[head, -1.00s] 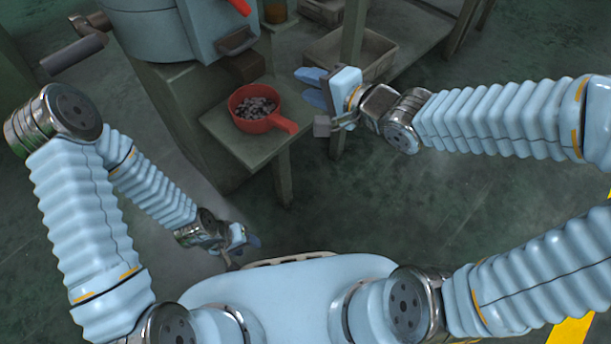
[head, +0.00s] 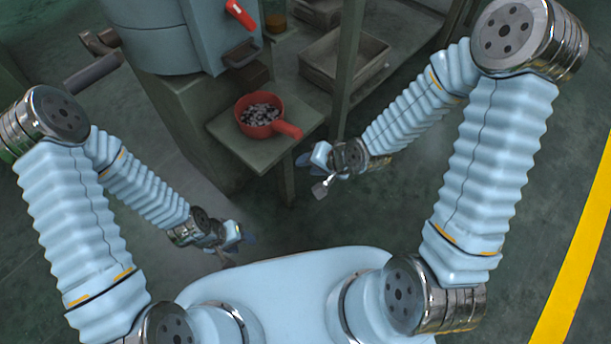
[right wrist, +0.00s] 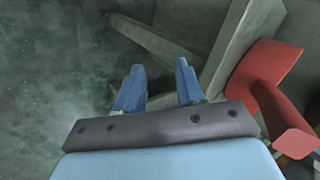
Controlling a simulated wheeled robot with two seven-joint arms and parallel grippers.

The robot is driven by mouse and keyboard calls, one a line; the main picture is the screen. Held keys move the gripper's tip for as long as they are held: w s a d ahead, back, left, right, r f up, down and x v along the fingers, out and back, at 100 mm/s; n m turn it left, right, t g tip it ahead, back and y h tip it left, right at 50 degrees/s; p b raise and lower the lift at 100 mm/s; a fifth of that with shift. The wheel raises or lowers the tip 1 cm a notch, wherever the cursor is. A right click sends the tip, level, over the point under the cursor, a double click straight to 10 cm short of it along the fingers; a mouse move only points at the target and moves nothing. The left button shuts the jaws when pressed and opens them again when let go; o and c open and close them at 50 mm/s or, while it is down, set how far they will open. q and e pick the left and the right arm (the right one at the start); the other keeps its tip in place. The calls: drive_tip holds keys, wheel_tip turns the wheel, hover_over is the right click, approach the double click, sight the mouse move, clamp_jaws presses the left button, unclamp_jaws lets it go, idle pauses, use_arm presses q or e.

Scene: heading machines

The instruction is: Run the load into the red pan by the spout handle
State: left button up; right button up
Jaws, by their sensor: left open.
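The red pan (head: 256,130) sits on a small grey-green shelf in the head view, holding a heap of small dark grey pieces (head: 260,113). Its handle points to the lower right. Its red handle shows at the right of the right wrist view (right wrist: 275,105). A red handle (head: 240,14) is on the blue machine above a dark spout (head: 241,53). My right gripper (head: 308,160) is beside and below the pan's handle, apart from it; in the right wrist view its blue fingers (right wrist: 157,85) are apart and empty. My left gripper (head: 244,238) is low at the left, open and empty.
The blue machine (head: 160,40) stands on a green block at the upper left, with a crank out to its left. A yellow floor line (head: 578,270) runs at the right.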

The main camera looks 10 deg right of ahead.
use_arm(q)
drive_tip(key=shift+s+a+r, duration=0.1)
drive_tip(key=shift+a+r, duration=0.3)
drive_tip(key=shift+a, duration=0.05)
use_arm(e)
drive_tip(key=shift+s+a+f+n+g, duration=0.2)
drive_tip(key=shift+s+f+n+g, duration=0.1)
drive_tip(key=shift+s+f, duration=0.4)
drive_tip(key=shift+s+a+f+n+g, duration=0.2)
drive_tip(key=shift+s+f+g, duration=0.15)
drive_tip(key=shift+f, duration=0.55)
use_arm(q)
drive_tip(key=shift+p, duration=0.3)
use_arm(e)
drive_tip(key=shift+s, duration=0.1)
use_arm(q)
drive_tip(key=p+v, duration=0.2)
drive_tip(key=shift+w+r, duration=0.2)
drive_tip(key=shift+r, duration=0.1)
use_arm(e)
drive_tip(key=s+f+n+g+h, duration=0.1)
drive_tip(key=s+f+n+g, duration=0.2)
drive_tip(key=s+f, duration=0.4)
drive_tip(key=shift+s+d+f, duration=0.2)
drive_tip(key=shift+s+d, duration=0.15)
drive_tip(key=shift+s, duration=0.55)
drive_tip(key=shift+g, duration=0.25)
